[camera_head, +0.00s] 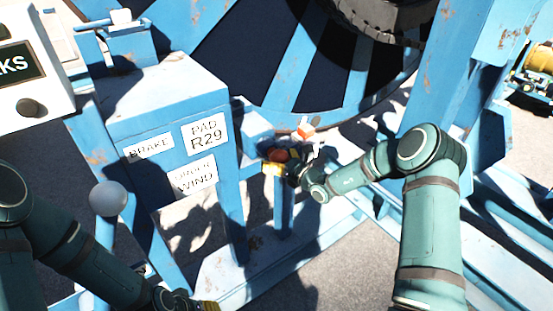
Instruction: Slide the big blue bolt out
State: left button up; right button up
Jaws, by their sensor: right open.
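My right gripper (290,164) is open beside a blue bracket (252,126) at the foot of the big reel. Its dark fingers are close to a small orange-red part (278,155) and a yellow part (272,170); I cannot tell whether they touch. An orange-and-white piece (306,129) shows just above the gripper. The blue bolt does not stand out from the blue bracket, and the gripper and shadow partly cover that spot. My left gripper (190,302) is at the bottom edge, mostly cut off, so its fingers cannot be judged.
A blue box (160,92) with labels "BRAKE", "PAD R29" and "WIND" stands left of the bracket. A lever with a grey ball knob (108,198) rises before it. The blue reel (295,75) fills the back. A blue post (470,50) stands right. Bare floor (385,255) shows below.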

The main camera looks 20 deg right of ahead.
jog(key=c, duration=1.4)
jog(key=shift+o, duration=0.2)
jog(key=s+a+p+v, duration=0.1)
jog(key=p+v, duration=0.2)
jog(key=v, duration=0.7)
jog(key=shift+s+a+p, duration=0.15)
jog(key=shift+a+p, duration=0.1)
jog(key=shift+p, duration=0.05)
jog(key=shift+s+f, duration=0.15)
jog(key=shift+f, duration=0.05)
jog(key=o, duration=1.1)
jog(key=shift+o, duration=1.3)
jog(key=shift+s+d+r, duration=0.1)
